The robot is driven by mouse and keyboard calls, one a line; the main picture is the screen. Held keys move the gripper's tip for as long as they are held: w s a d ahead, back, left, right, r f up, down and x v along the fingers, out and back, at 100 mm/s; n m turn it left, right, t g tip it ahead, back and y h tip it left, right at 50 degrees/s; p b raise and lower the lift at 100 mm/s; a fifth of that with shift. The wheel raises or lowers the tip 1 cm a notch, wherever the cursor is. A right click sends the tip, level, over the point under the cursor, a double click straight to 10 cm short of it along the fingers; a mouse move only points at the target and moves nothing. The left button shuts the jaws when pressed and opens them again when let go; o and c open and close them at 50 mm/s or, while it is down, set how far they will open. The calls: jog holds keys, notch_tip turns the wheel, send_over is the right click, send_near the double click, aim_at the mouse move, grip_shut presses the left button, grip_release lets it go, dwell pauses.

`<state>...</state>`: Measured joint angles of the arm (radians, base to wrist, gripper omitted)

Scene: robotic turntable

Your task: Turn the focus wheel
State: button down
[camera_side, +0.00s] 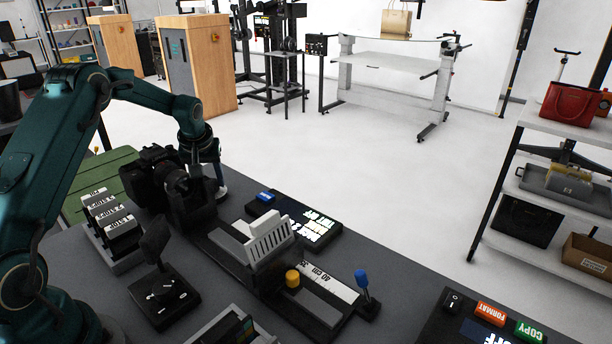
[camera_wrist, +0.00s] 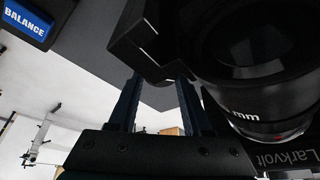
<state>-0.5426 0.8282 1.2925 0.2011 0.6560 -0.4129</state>
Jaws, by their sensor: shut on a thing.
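A black camera (camera_side: 150,170) with a large lens (camera_side: 177,184) stands on the table at the left of the side view. The lens (camera_wrist: 262,45) fills the upper right of the wrist view, with "mm" marked on its barrel. My gripper (camera_side: 212,182) is just right of the lens and partly hidden. In the wrist view, my gripper (camera_wrist: 158,85) has its two fingers closed on a dark part beside the lens, which I take to be the focus wheel (camera_wrist: 150,42). The wheel's round outline and any marks on it are hard to make out.
A rail with a white slotted stand (camera_side: 268,240) and a scale runs to the front right. A blue button box (camera_side: 266,197) and display (camera_side: 310,225) lie behind it. Labelled grey blocks (camera_side: 110,220) and a black switch stand (camera_side: 163,293) are nearer my arm.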

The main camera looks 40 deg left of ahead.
dwell(0.3)
jog(key=shift+c, duration=1.7)
grip_release()
jog(key=shift+v, duration=2.55)
